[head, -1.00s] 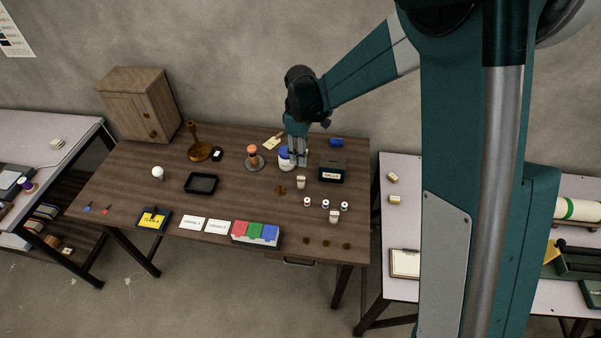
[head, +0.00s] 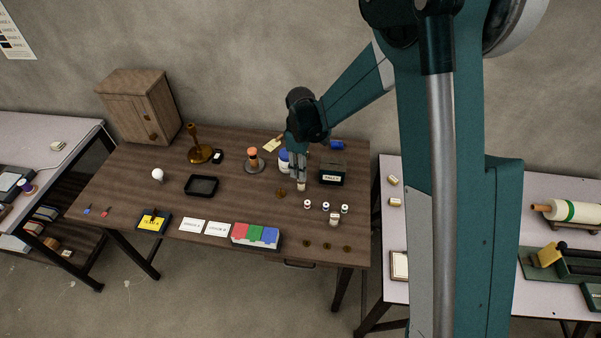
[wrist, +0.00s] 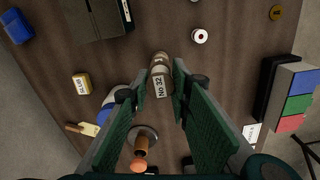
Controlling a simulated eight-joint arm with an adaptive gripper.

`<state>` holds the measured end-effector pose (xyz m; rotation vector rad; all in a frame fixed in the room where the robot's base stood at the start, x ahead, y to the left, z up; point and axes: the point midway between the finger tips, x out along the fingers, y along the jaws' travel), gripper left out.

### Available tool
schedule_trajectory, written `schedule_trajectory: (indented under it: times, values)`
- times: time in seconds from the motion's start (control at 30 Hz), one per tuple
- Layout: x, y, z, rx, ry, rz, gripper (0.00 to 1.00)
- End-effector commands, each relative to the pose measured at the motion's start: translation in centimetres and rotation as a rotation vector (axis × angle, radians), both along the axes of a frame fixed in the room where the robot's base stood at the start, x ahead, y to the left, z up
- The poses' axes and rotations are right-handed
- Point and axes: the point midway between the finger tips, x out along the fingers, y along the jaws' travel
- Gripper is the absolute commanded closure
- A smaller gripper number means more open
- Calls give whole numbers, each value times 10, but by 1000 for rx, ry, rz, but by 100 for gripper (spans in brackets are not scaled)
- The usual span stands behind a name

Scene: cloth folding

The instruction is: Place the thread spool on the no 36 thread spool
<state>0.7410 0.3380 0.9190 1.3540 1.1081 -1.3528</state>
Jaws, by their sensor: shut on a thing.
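A pale thread spool (head: 301,187) with a label reading "No 32" in the wrist view (wrist: 160,86) stands between my fingertips. My gripper (head: 298,179) is shut on it, with one finger on each side in the wrist view (wrist: 164,74). The spool is at or close to the table top; I cannot tell if it is lifted. A second pale spool (head: 334,219) stands nearer the table's front edge. Its label is too small to read, so I cannot confirm that it is no 36. The fingers hide part of the held spool in the head view.
Several small white reels (head: 325,205) stand between the two spools. A dark box (head: 332,174) is right of my gripper. A blue-and-white container (head: 283,158) and an orange-topped stand (head: 253,160) are to its left. Flat brown discs (head: 326,244) lie near the front edge.

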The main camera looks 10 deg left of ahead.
Motion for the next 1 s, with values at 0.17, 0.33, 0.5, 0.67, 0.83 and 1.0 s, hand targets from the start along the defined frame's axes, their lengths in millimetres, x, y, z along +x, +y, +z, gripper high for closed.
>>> schedule_trajectory:
  times: [0.17,0.33,0.5,0.67,0.83,1.0]
  values:
    - [0,0,-17,0,0,0,88]
    - [0,0,-20,0,0,0,88]
    - [0,0,-20,0,0,0,88]
    - [0,0,-23,0,0,0,88]
    - [0,0,-23,0,0,0,64]
    - [0,0,-23,0,0,0,64]
